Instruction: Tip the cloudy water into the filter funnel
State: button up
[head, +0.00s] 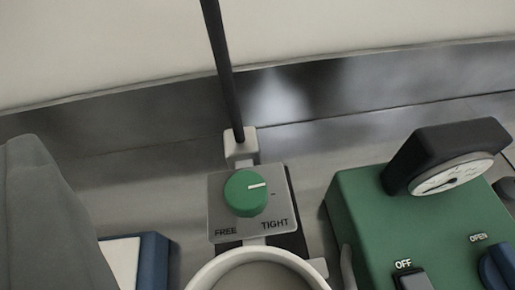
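A round, pale-rimmed vessel (205,280), probably the filter funnel, shows at the bottom centre, cut off by the frame edge. The visible part of its inside is plain grey-brown; I cannot tell what it holds. Just behind it is a clamp plate (222,212) marked FREE and TIGHT. Its green knob (246,194) has a white pointer turned right, to the TIGHT side. No cloudy water can be made out.
A dark rod (221,75) rises behind the clamp. A green box (362,225) at right carries a dial gauge (452,175), an OFF switch (411,279) and a blue OPEN knob (497,267). A large grey shape (40,215) fills the left. A blue-edged white item (122,262) lies beside it.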

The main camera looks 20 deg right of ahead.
jog(key=shift+s+a, duration=0.1)
jog(key=shift+s, duration=0.15)
jog(key=shift+s+a+n+g, duration=0.1)
jog(key=shift+s+n+g, duration=0.2)
jog(key=shift+n, duration=0.1)
jog(key=shift+f, duration=0.1)
jog(key=shift+h, duration=0.3)
jog(key=shift+f+n+g+h, duration=0.3)
jog(key=shift+n+g+h, duration=0.2)
jog(key=shift+n+g, duration=0.15)
jog(key=shift+r, duration=2.5)
